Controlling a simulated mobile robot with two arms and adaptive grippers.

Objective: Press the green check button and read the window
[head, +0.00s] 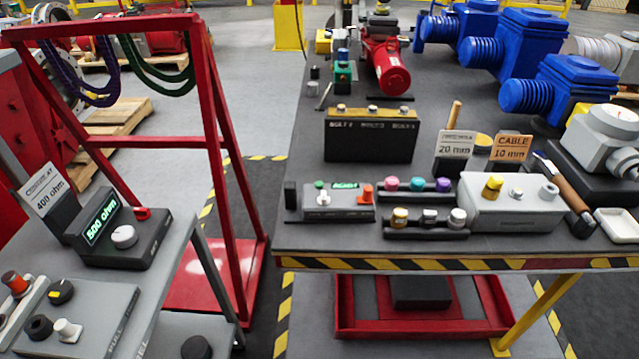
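A small grey box (338,203) sits near the front left of the dark table. A green button (319,184) stands at its back left. A small window (345,185) with green lettering is beside the button; the lettering is too small to read. A white knob (323,199) and an orange-red part (365,192) are also on this box. A second window, on a dark device (122,240) on the left bench, reads "500 ohm" in green. Neither of my grippers is in view.
A red frame (160,143) stands left of the table.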

